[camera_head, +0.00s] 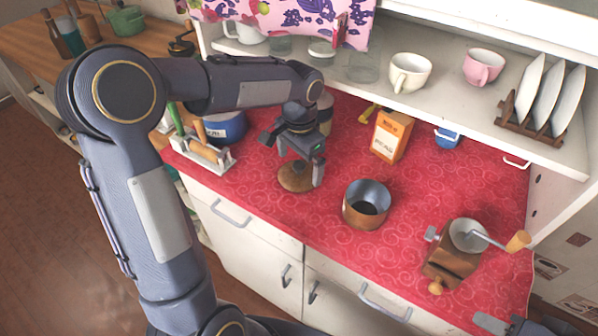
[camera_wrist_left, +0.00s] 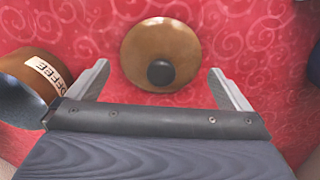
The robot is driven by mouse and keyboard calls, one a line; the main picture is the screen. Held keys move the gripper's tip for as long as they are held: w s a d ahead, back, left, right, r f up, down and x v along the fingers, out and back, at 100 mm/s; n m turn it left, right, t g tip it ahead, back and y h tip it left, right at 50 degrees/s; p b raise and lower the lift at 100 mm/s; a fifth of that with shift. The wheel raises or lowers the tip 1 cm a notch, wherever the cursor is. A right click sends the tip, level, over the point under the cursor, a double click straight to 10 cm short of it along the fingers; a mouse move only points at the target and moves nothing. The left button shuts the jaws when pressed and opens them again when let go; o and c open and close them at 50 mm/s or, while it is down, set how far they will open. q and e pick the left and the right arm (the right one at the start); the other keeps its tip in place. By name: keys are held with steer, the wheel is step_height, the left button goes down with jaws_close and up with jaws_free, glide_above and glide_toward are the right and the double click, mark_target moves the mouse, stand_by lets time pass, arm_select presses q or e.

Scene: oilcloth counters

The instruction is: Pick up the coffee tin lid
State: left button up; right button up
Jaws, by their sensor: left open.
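The coffee tin lid (camera_head: 296,178) is a round copper-brown disc lying on the red oilcloth. The left wrist view shows the lid (camera_wrist_left: 140,50) flat, with a black knob (camera_wrist_left: 160,72) in its middle. My left gripper (camera_head: 294,161) is above the lid, pointing down, open and empty. In the left wrist view its fingers (camera_wrist_left: 159,75) stand apart on either side of the knob, not touching it. The open coffee tin (camera_head: 364,217) stands to the right of the lid; its label shows in the left wrist view (camera_wrist_left: 48,72). My right gripper (camera_head: 497,323) is partly in view at the lower right.
A coffee grinder (camera_head: 452,262) stands on the right of the counter. A yellow-orange box (camera_head: 391,136) stands behind the tin. A wooden-handled utensil rack (camera_head: 207,155) is left of the lid. The shelf (camera_head: 440,95) above holds cups and plates. Cloth around the tin is clear.

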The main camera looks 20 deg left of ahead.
arm_select(q)
steer(key=shift+f, duration=0.95)
